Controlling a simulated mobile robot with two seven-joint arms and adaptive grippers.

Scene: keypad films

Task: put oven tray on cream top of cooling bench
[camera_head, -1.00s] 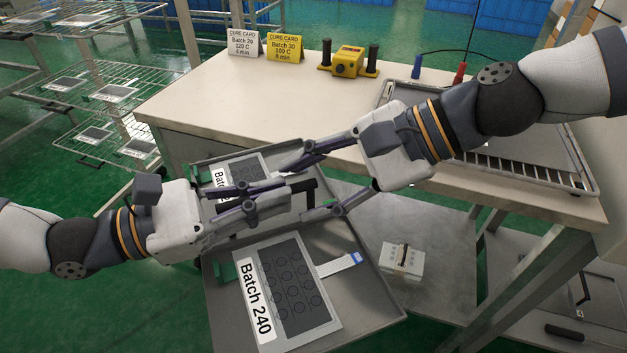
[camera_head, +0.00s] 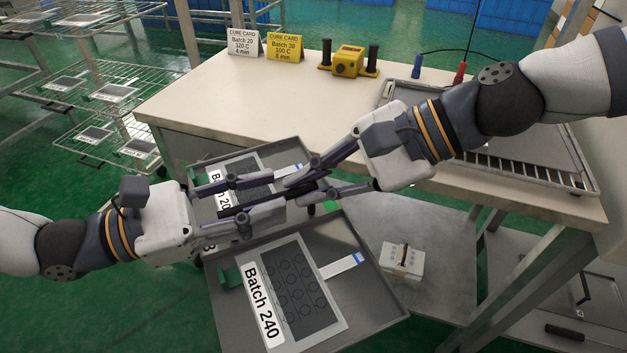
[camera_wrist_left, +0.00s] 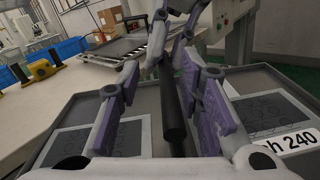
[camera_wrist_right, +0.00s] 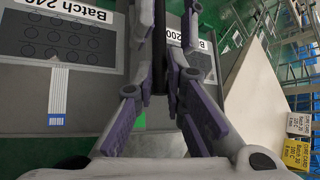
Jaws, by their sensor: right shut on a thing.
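The grey oven tray (camera_head: 385,297) hangs tilted in front of the cooling bench, with a dark bar (camera_wrist_left: 172,112) across its middle. Films marked Batch 240 (camera_head: 290,290) and Batch 200 (camera_wrist_right: 197,62) lie in its two halves. My right gripper (camera_head: 300,185) is shut on the bar at its right part. My left gripper (camera_head: 265,195) has its fingers spread on either side of the bar, apart from it in the left wrist view. The cream top (camera_head: 250,100) of the cooling bench lies behind and above the tray. The fingers hide part of the bar.
Two cure cards (camera_head: 243,42) and a yellow device (camera_head: 348,60) stand at the bench's back. A framed rack tray (camera_head: 500,165) covers the bench's right side. A small white block (camera_head: 402,262) lies on the lower shelf. The bench's left and middle are clear.

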